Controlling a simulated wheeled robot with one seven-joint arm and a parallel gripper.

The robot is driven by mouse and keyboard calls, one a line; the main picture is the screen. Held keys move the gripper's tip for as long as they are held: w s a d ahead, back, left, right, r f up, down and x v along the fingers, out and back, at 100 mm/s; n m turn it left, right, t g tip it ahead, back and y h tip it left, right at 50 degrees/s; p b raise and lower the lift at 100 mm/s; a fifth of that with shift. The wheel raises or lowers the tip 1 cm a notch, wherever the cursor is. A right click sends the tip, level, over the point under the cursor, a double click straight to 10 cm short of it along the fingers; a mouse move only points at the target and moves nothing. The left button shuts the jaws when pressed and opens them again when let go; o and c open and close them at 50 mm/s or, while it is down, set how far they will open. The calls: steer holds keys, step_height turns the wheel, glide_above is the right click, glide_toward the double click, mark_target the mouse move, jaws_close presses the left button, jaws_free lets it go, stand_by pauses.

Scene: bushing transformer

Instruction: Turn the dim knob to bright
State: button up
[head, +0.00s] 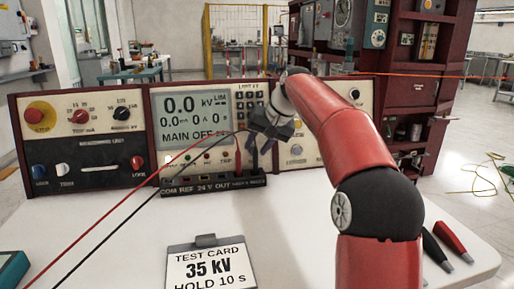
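A long maroon-framed control panel (140,184) stands at the back of the white table. I cannot read a dim or bright label on any knob, so I cannot tell which one is the dim knob. A black knob (355,95) is at the panel's upper right, and a pale round control (297,150) is lower down, right of my gripper. On the left section are a red knob (80,116) and a black knob (122,113). My gripper (264,137) is in front of the panel, just right of the display, partly hiding the controls behind it. Its finger opening is unclear.
The lit display (192,117) reads 0.0 kV and MAIN OFF. Red and black leads cross in front of the panel above a black terminal strip (210,190). A test card (205,266) lies in front. Red and black probes (452,240) lie at right. The table middle is clear.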

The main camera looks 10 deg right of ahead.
steer(key=shift+w+a+f, duration=0.15)
steer(key=shift+w+f, duration=0.05)
steer(key=shift+f, duration=0.2)
jaws_close()
